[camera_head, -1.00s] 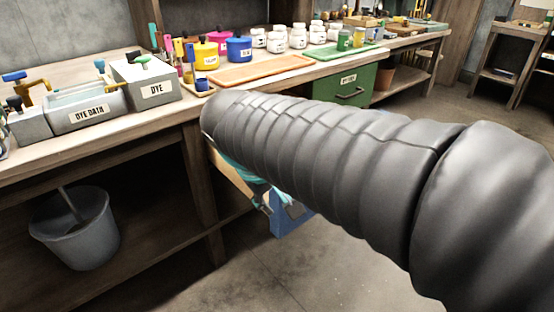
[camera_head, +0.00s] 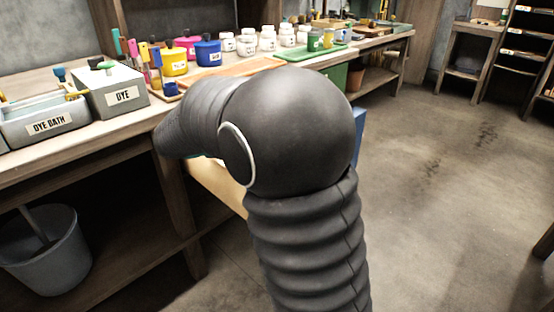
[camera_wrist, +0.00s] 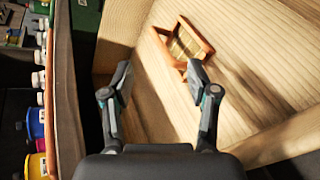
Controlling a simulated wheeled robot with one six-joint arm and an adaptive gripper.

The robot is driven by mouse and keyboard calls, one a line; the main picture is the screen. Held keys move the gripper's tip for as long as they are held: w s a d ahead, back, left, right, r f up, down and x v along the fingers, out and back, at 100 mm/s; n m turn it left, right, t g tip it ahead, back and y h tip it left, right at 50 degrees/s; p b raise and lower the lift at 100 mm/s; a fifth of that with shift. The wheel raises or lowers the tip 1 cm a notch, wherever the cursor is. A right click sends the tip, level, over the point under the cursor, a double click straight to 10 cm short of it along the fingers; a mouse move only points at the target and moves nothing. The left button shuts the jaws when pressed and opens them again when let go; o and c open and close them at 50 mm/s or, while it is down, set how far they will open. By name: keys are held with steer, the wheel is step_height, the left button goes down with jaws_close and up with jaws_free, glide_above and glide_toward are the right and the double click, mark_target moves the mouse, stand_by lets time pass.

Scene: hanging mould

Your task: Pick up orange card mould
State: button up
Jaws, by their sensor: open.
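The orange card mould (camera_wrist: 198,34), a small orange-rimmed rectangular frame, lies in a pale wooden drawer or box (camera_wrist: 255,55) in the wrist view. Its lower end is partly covered by my right finger. My gripper (camera_wrist: 158,76) is open and empty, its two fingers spread apart. The mould shows beyond the fingertips, above and nearer the right finger. I cannot tell how far the fingertips are above it. In the head view, my arm hides the gripper and the mould; only part of the pale wooden drawer or box (camera_head: 218,182) shows.
The workbench (camera_head: 125,130) carries a grey dye bath (camera_head: 45,122), a grey dye box (camera_head: 112,92), coloured dye pots and white jars (camera_head: 268,42). A grey bucket (camera_head: 48,250) stands below. The floor on the right (camera_head: 440,180) is clear.

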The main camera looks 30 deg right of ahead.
steer(key=shift+n, duration=0.4)
steer(key=x, duration=0.6)
steer(key=w+x, duration=0.1)
steer(key=x, duration=0.3)
steer(key=shift+a, duration=0.25)
steer(key=shift+p+x, duration=0.3)
steer(key=shift+x, duration=2.45)
steer(key=shift+r, duration=0.1)
jaws_close()
